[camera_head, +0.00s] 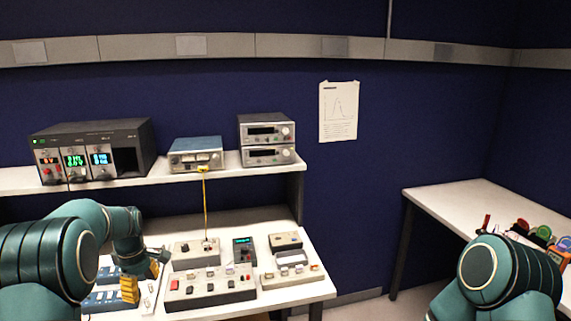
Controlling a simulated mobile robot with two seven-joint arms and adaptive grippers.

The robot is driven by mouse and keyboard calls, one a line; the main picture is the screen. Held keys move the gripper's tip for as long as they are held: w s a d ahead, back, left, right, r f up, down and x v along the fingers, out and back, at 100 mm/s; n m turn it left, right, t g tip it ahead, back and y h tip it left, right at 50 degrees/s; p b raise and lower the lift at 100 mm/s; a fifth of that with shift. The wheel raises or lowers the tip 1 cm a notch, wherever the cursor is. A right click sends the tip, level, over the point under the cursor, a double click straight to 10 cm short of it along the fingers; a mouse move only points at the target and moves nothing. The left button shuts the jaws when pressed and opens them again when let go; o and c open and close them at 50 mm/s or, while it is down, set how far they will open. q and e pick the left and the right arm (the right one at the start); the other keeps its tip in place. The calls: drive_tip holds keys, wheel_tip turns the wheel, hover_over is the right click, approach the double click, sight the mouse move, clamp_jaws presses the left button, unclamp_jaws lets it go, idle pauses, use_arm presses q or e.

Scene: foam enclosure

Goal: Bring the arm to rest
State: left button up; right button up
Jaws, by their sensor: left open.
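My left arm comes in from the left and bends down over the left part of the bench (318,292). My left gripper (142,284) has yellow fingers and is open. It sits low, close above or beside blue-and-white boxes (100,300) on the bench. I see nothing held in it. I cannot tell whether the fingertips touch the boxes. Part of my right arm shows at the lower right. Its gripper is out of view.
A red-and-grey panel box (210,288) and several small instruments stand right of the left gripper. A yellow cable (205,205) hangs from the blue-topped instrument (196,154) on the shelf (222,172). A second table (455,205) with coloured items is at right.

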use_arm(q)
drive_tip(key=s+d+f+m+h+b, duration=0.1)
drive_tip(key=s+d+f+m, duration=0.2)
drive_tip(key=d+f, duration=0.45)
drive_tip(key=s+d+f+m+b, duration=0.1)
drive_tip(key=s+d+f+m, duration=0.25)
drive_tip(key=f, duration=0.75)
drive_tip(key=s+d+f+m+t+h, duration=0.1)
drive_tip(key=s+d+f+m, duration=0.2)
drive_tip(key=s+d, duration=0.5)
drive_tip(key=s+d+f+m+h+b, duration=0.1)
drive_tip(key=s+d+f+m, duration=0.3)
drive_tip(key=s+d, duration=0.4)
drive_tip(key=shift+s+t+h, duration=0.4)
drive_tip(key=shift+s, duration=0.85)
use_arm(e)
wheel_tip(320, 180, down, 4)
drive_tip(key=shift+a+r, duration=0.1)
